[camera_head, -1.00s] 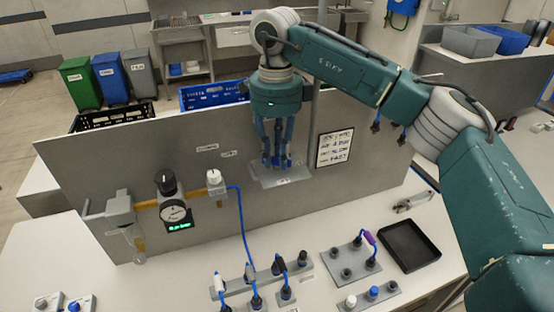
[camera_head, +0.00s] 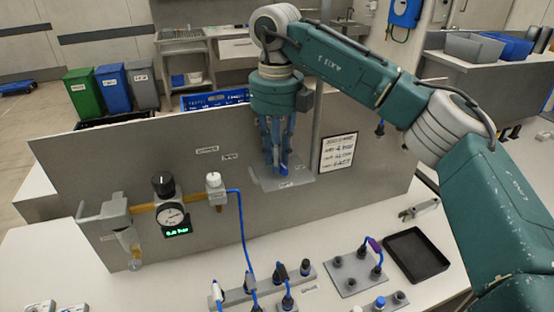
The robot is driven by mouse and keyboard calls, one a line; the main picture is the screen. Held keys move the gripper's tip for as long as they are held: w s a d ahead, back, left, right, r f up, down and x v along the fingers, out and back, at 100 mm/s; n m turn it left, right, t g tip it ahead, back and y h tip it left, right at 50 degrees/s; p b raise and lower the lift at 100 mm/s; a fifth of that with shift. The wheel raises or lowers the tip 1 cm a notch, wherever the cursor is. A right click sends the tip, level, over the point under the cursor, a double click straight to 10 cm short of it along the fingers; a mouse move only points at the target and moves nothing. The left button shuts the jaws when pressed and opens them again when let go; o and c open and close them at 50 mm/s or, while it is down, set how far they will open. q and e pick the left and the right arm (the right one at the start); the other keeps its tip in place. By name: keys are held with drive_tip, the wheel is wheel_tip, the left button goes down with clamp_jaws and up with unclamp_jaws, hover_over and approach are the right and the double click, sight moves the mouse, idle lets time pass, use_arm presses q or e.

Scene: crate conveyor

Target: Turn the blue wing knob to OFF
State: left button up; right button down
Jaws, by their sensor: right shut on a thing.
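My right gripper (camera_head: 279,168) comes down from above, its fingers pointing down at the grey plate (camera_head: 295,184) on the upright panel. It is shut on the blue wing knob (camera_head: 284,169), which is mostly hidden between the fingers. The knob's angle and the small labels on the plate are too small or covered to read. My left gripper is not in view.
A grey panel (camera_head: 80,160) stands behind the bench, with a gauge (camera_head: 172,215), a white-capped valve (camera_head: 214,182) and a sign (camera_head: 338,152). Hoses and connectors stand in front. A black tray (camera_head: 416,254) lies at right.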

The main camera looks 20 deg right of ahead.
drive_tip(key=shift+w+r+m, duration=0.1)
drive_tip(key=shift+r+m, duration=0.05)
drive_tip(key=shift+m, duration=0.65)
drive_tip(key=c, duration=1.6)
unclamp_jaws()
drive_tip(key=shift+o, duration=0.2)
wheel_tip(320, 180, up, 12)
